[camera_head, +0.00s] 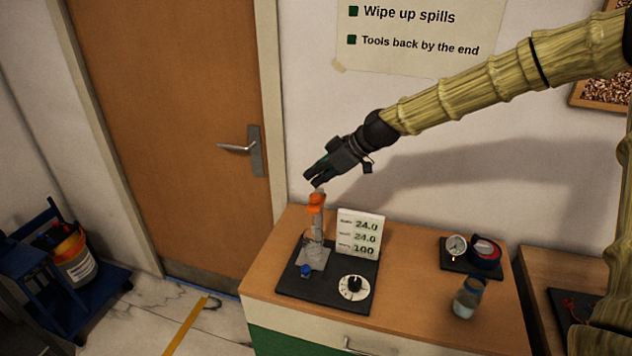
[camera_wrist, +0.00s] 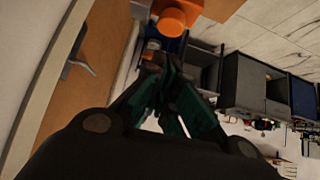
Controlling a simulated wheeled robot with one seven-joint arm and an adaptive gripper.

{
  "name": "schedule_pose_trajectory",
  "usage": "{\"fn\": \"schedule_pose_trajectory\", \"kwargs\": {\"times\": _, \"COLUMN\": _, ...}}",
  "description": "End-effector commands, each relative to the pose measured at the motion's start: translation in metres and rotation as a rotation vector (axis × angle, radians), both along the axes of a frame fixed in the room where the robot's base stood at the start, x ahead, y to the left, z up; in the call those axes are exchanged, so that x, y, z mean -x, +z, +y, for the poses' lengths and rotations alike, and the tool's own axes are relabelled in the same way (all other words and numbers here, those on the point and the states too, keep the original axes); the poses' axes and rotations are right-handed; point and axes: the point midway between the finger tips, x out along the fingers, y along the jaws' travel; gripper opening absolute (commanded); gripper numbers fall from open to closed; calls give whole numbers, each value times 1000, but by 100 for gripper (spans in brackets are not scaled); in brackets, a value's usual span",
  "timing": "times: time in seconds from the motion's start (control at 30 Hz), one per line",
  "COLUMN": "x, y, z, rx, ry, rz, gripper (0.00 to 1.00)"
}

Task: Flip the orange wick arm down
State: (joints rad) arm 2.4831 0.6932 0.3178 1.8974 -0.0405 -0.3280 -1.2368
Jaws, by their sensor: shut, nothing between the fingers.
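The orange wick arm (camera_head: 316,201) is at the top of an upright clear post (camera_head: 318,235) on a black base plate (camera_head: 292,292). In the wrist view, an orange rounded part (camera_wrist: 173,21) shows just beyond my fingertips. My gripper (camera_head: 311,180) is shut and empty, just above and slightly left of the orange part. Its dark green fingers (camera_wrist: 152,66) meet near the orange part in the wrist view. I cannot tell whether they touch it.
On the same plate are a white readout card (camera_head: 360,234), a dial (camera_head: 353,287) and a blue knob (camera_head: 306,271). A gauge device (camera_head: 472,254) and a small bottle (camera_head: 467,297) stand to the right.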

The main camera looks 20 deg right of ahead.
Motion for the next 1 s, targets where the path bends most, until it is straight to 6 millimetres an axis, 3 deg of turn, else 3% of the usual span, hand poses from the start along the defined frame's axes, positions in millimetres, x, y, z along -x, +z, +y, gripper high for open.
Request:
{"fn": "schedule_pose_trajectory", "kwargs": {"times": 0.4, "x": 0, "y": -27, "z": 0, "rx": 0, "ry": 1, "rz": 1, "gripper": 0}}
{"fn": "schedule_pose_trajectory", "kwargs": {"times": 1.0, "x": 0, "y": -36, "z": 0, "rx": 0, "ry": 1, "rz": 1, "gripper": 0}}
